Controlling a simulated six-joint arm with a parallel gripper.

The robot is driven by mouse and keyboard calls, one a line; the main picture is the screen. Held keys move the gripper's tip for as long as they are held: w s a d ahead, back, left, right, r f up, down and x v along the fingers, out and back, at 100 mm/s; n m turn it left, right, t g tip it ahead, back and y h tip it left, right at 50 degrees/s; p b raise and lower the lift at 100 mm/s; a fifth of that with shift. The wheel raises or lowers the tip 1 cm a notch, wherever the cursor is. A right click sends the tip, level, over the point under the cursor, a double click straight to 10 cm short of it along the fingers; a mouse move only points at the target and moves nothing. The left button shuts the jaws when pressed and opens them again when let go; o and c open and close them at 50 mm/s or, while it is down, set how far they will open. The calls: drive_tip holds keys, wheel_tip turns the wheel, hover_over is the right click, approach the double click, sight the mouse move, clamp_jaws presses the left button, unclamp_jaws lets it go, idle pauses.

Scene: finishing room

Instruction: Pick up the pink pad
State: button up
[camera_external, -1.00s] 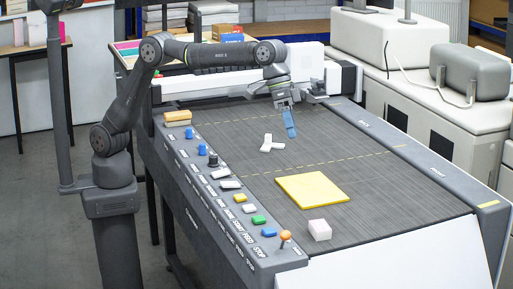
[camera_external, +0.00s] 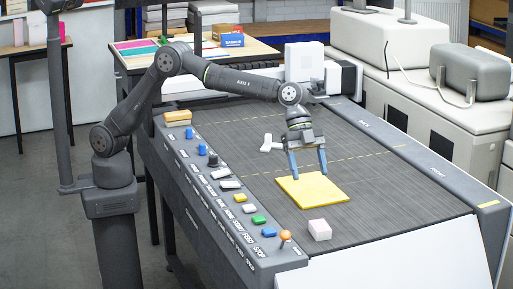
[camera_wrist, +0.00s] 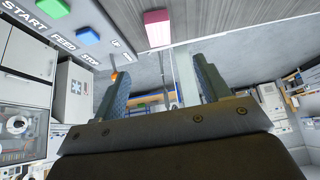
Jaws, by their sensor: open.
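The pink pad (camera_external: 319,230) is a small pale pink block on the dark ribbed bed, near its front edge. It also shows in the wrist view (camera_wrist: 157,29) at the top, beyond my fingertips. My gripper (camera_external: 308,172) is open and empty, with its two blue fingers pointing down above the far part of the yellow sheet. It is apart from the pad, behind it and slightly to the left. In the wrist view the open fingers (camera_wrist: 158,80) show with a clear gap between them.
The yellow sheet (camera_external: 312,190) lies flat behind the pad. A white angled piece (camera_external: 267,144) lies further back. A control strip with several buttons and an orange-topped lever (camera_external: 285,237) runs along the left edge. The bed (camera_external: 384,205) is bare to the right.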

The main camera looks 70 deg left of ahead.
approach(320, 224)
drive_tip(key=x, duration=0.2)
drive_tip(key=shift+w+d+f, duration=0.1)
drive_tip(key=shift+d+f, duration=0.05)
drive_tip(key=shift+f, duration=0.15)
drive_tip(key=shift+x, duration=3.2)
drive_tip(key=shift+d+r, duration=0.1)
drive_tip(key=shift+r, duration=0.05)
drive_tip(key=c, duration=1.1)
